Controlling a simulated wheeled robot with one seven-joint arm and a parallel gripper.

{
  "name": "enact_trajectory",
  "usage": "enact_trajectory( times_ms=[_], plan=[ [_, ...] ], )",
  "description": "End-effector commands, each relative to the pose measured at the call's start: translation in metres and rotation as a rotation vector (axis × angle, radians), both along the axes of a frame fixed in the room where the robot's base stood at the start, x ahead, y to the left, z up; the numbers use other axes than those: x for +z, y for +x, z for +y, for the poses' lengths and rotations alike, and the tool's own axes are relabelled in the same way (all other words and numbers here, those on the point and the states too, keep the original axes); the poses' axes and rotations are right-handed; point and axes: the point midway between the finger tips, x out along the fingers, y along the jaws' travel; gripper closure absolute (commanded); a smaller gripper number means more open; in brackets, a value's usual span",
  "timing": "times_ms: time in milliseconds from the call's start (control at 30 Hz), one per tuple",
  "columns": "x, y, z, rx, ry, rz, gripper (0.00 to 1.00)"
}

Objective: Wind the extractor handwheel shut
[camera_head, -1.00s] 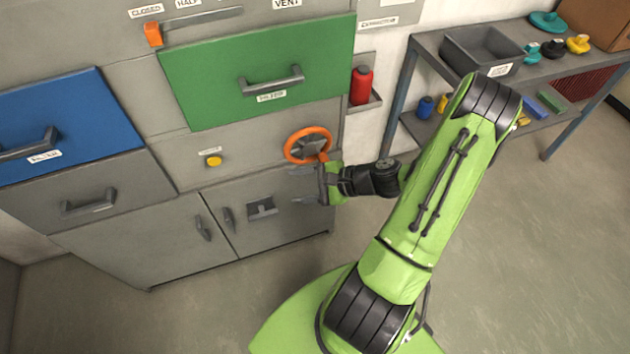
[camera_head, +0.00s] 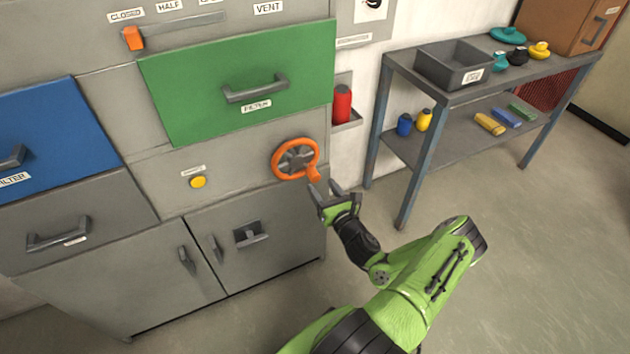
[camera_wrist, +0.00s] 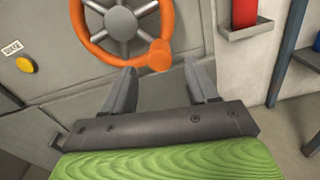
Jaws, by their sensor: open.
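The extractor handwheel (camera_head: 296,148) is an orange ring with a grey spoked hub on the grey cabinet front. Its orange knob (camera_head: 313,174) sits at the lower right of the rim. My gripper (camera_head: 325,188) is open and empty, just below and to the right of the knob. In the wrist view the wheel (camera_wrist: 84,34) is at the top, and its knob (camera_wrist: 158,56) shows just beyond the gap between the two fingers of my gripper (camera_wrist: 160,78). The knob looks apart from the fingers, though the exact distance is hard to tell.
A yellow button (camera_head: 198,182) is left of the wheel. The green drawer (camera_head: 240,85) is above it. A red bottle (camera_head: 342,104) stands on a small wall shelf to the right. A metal table (camera_head: 460,98) stands further right. The floor between is clear.

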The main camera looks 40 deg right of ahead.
Motion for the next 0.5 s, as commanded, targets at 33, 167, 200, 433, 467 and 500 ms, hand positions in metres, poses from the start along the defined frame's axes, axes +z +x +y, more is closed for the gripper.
enact_trajectory(
  times_ms=[33, 167, 200, 433, 467, 500],
  plan=[
    [-0.001, 0.013, -0.003, 0.004, -0.008, -0.001, 0.42],
    [-0.001, 0.037, -0.010, 0.002, -0.006, 0.000, 0.42],
    [-0.001, 0.042, -0.012, 0.002, -0.006, 0.001, 0.42],
    [0.000, 0.053, -0.016, 0.000, -0.001, 0.000, 0.42],
    [0.000, 0.053, -0.016, 0.000, -0.001, 0.000, 0.42],
    [0.000, 0.053, -0.016, 0.000, -0.001, 0.000, 0.42]
  ],
)
